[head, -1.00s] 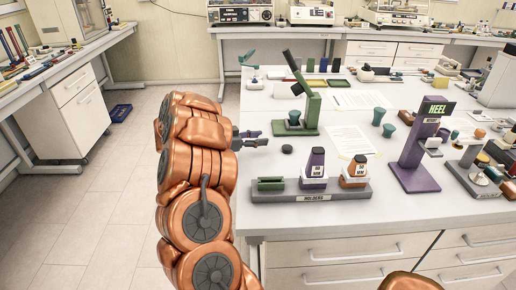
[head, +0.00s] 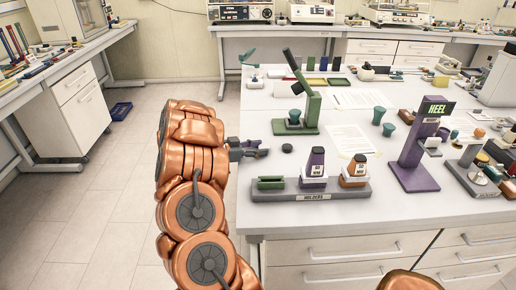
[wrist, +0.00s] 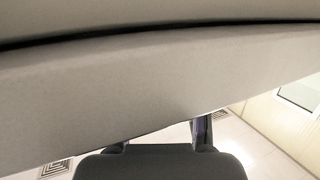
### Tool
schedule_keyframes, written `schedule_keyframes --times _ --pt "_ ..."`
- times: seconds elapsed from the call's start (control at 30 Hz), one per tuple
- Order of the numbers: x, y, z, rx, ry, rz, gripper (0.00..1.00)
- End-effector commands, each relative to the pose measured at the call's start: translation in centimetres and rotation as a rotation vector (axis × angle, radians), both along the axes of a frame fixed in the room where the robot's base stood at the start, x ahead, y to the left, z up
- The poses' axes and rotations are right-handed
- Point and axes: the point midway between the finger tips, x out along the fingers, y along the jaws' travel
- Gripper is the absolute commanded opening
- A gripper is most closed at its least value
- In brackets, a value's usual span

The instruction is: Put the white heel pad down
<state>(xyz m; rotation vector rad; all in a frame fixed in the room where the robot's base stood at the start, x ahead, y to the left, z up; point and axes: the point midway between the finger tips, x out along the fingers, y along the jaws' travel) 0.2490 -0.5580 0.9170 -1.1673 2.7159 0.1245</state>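A small white piece (head: 433,143) sits on the purple stand (head: 418,178) marked HEEL; I cannot tell if it is the white heel pad. My gripper (head: 264,149) is at the left edge of the table, left of the small black disc. No white pad shows in it in the head view. In the wrist view, its two fingers (wrist: 159,143) stand apart, and their ends are partly hidden behind a pale slab (wrist: 150,90) close to the camera. A purple strip shows beside the right finger.
The holders rack (head: 310,194) stands at the table's front with a purple and an orange block. A green press (head: 305,110) stands behind. A black disc (head: 287,148) and green knobs (head: 388,129) lie nearby. Floor is open to the left.

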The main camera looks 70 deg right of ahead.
Motion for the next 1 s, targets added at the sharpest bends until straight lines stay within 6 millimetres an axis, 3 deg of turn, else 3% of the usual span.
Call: schedule_keyframes --times 0.17,0.53,1.0 --pt "0.0 0.0 0.0 0.000 0.000 0.000 0.65" --pt "0.0 0.0 0.4 -0.001 0.001 0.000 0.65" --pt "4.2 4.3 1.4 -0.001 -0.003 0.004 0.65"
